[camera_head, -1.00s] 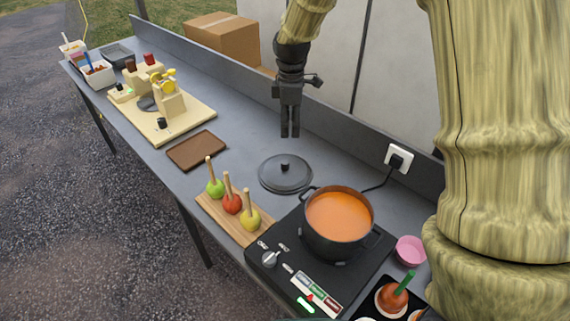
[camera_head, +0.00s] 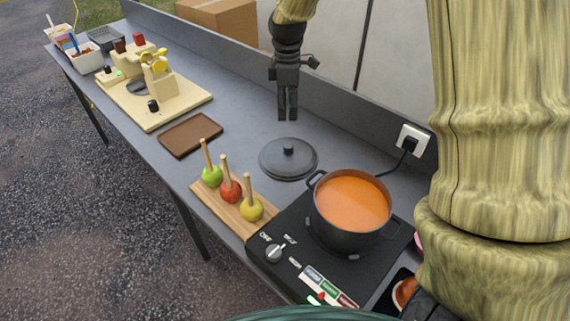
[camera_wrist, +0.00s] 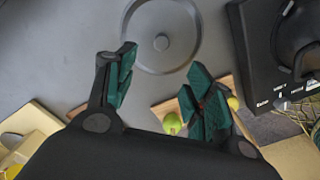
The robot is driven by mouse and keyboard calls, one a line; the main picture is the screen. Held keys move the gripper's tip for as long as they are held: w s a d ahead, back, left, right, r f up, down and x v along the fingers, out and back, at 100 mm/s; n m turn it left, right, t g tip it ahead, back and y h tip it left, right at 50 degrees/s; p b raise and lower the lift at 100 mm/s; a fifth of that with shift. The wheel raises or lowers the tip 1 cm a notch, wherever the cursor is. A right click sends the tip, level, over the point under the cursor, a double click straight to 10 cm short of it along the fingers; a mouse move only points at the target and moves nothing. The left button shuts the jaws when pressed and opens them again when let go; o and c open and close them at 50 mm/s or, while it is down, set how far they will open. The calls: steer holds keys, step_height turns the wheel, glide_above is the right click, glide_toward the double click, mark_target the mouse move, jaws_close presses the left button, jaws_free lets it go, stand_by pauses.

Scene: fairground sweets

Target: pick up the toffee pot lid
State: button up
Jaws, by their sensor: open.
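The toffee pot lid (camera_head: 270,160) is a dark grey round lid with a small black knob, lying flat on the grey counter just left of the pot. It also shows in the wrist view (camera_wrist: 182,22), with its knob near the picture's top middle. My gripper (camera_head: 288,118) hangs above the counter over the lid's far side, fingers pointing down, apart from the lid. In the wrist view my gripper (camera_wrist: 158,88) has its two green-padded fingers spread, with nothing between them. The toffee pot (camera_head: 345,238) stands uncovered on the black hob, full of orange toffee.
The hob (camera_head: 290,235) is right of the lid. Several toffee apples stand on a wooden board (camera_head: 222,212) in front. A brown slab (camera_head: 190,134) lies to the left. A low back wall (camera_head: 345,105) with a socket (camera_head: 412,139) runs behind.

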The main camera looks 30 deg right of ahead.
mark_target(289, 146)
step_height(289, 146, down, 6)
steer(key=b, duration=0.3)
steer(key=shift+s+r, duration=0.15)
steer(key=shift+r, duration=0.05)
steer(key=shift+s+f+p, duration=0.1)
steer(key=shift+f+p, duration=0.2)
steer(key=shift+f, duration=1.95)
steer(key=shift+s+d+f+p, duration=0.1)
steer(key=shift+f+p, duration=0.3)
steer(key=shift+f, duration=0.9)
steer(key=shift+s+d+f+p, duration=0.1)
steer(key=shift+f+p, duration=0.3)
steer(key=shift+f, duration=0.85)
steer(key=shift+c, duration=0.2)
jaws_close()
steer(key=shift+r, duration=0.1)
